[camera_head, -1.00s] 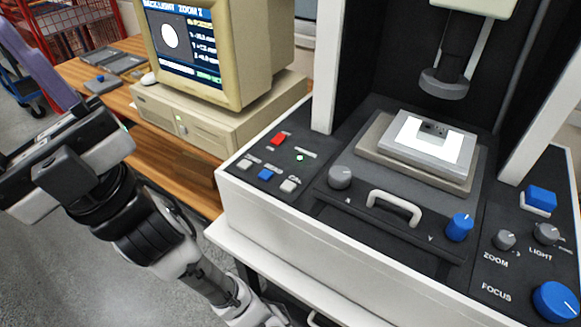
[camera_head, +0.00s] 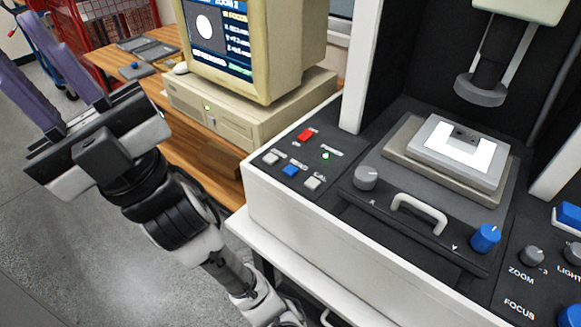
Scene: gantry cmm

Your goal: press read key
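My gripper (camera_head: 16,42) is at the far left of the view, pointing up and left, well away from the panel. Its two purple fingers stand apart with nothing visible between them. The left fingertip is cut off by the picture edge.
A red button (camera_head: 306,135) and a lit green lamp (camera_head: 325,155) are behind the keys. A grey knob (camera_head: 365,177) and white handle (camera_head: 418,211) are to their right. A beige computer (camera_head: 245,110) stands on the wooden table behind. Grey floor is free at lower left.

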